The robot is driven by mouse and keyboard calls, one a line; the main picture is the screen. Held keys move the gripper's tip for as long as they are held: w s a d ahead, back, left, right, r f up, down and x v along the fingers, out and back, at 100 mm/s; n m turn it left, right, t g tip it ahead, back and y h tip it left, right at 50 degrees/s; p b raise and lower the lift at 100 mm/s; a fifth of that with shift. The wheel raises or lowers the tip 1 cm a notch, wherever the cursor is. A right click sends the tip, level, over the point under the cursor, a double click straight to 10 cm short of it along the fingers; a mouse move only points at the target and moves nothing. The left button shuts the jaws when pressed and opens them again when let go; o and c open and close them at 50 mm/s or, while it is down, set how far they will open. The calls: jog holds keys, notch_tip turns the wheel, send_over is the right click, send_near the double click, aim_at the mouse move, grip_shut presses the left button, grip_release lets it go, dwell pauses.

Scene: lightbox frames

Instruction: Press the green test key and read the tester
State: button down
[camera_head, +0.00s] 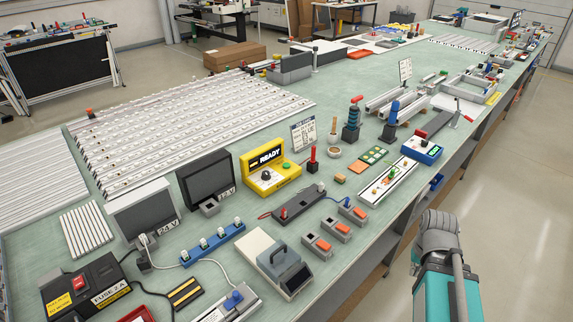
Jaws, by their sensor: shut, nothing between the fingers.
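A yellow tester (247,181) stands near the middle of the bench. Its dark display reads READY in light letters, and a dark round knob sits on its sloped front. A small green spot at the right of that front may be the green test key (288,166); it is too small to be sure. My arm shows at the lower right, off the bench's front edge.
A white strip board (373,192) with a green knob lies right of the tester. A dark bar with lamps (298,204) and small grey-orange blocks (336,230) lie in front. A red-topped post (313,160) stands beside the tester. The floor right of the bench is clear.

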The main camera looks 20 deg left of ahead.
notch_tip(320, 180, up, 15)
jog(key=p, duration=1.4)
